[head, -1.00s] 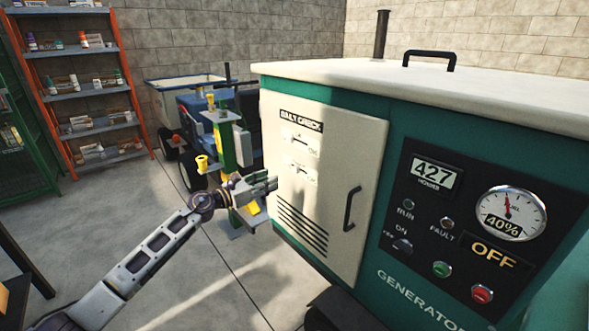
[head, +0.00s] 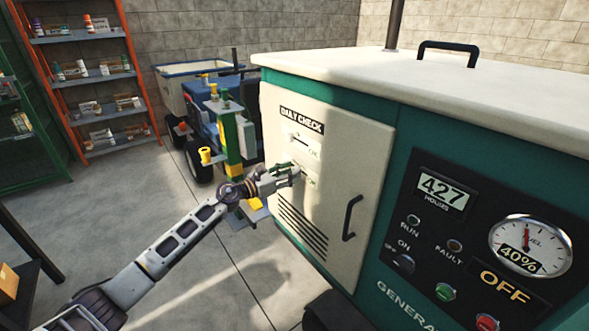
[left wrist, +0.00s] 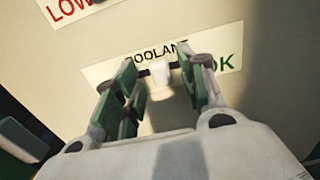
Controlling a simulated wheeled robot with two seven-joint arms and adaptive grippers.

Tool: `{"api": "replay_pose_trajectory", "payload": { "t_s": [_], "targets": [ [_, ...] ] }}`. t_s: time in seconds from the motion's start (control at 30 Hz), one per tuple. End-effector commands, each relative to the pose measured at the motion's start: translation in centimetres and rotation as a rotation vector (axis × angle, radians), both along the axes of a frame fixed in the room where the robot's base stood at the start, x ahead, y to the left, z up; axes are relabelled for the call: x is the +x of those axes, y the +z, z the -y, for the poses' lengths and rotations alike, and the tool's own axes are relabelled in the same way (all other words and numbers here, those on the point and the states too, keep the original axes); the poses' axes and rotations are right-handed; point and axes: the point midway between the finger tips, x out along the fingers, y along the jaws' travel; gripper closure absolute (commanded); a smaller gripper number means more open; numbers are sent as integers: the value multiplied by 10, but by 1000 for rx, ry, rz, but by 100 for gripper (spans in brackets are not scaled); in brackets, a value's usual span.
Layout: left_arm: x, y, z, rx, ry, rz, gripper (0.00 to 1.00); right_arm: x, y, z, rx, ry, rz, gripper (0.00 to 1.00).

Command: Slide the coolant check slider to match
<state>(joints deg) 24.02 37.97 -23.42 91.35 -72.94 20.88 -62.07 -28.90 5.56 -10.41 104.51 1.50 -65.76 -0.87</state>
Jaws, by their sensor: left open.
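The coolant check slider is a pale knob (left wrist: 160,82) on a short dark slot, in the left wrist view. Its white label strip (left wrist: 108,72) reads COOLANT, with a green OK at the right end. My left gripper (left wrist: 163,92) is open, with one green-padded finger on each side of the knob; I cannot tell whether they touch it. In the head view my left gripper (head: 290,175) is at the lower strip on the cream door (head: 340,150) and hides most of it. A second slider strip (head: 302,141) sits above, under the DAILY CHECK sign (head: 302,121).
The door has a black handle (head: 351,218) at its right and louvre slots (head: 302,230) below. The generator's control panel (head: 470,240) is further right. A green stand (head: 230,135) with yellow parts and a blue vehicle (head: 205,110) are behind my left arm.

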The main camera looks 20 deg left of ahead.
Motion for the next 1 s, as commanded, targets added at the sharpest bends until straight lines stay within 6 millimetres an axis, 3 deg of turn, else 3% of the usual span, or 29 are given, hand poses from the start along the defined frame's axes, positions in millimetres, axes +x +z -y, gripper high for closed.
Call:
{"api": "replay_pose_trajectory", "payload": {
  "t_s": [0.47, 0.8, 1.0],
  "targets": [
    [0, -1, 2, 0, 1, 0, 59, -1, -7, 2, -2, -1, 3, 60],
    [0, 0, 2, 0, 1, 0, 100, -1, -6, 1, -3, 0, 1, 60],
    [0, 0, 2, 0, 1, 0, 100, 0, -5, 1, -2, -1, 3, 60]
  ]
}}
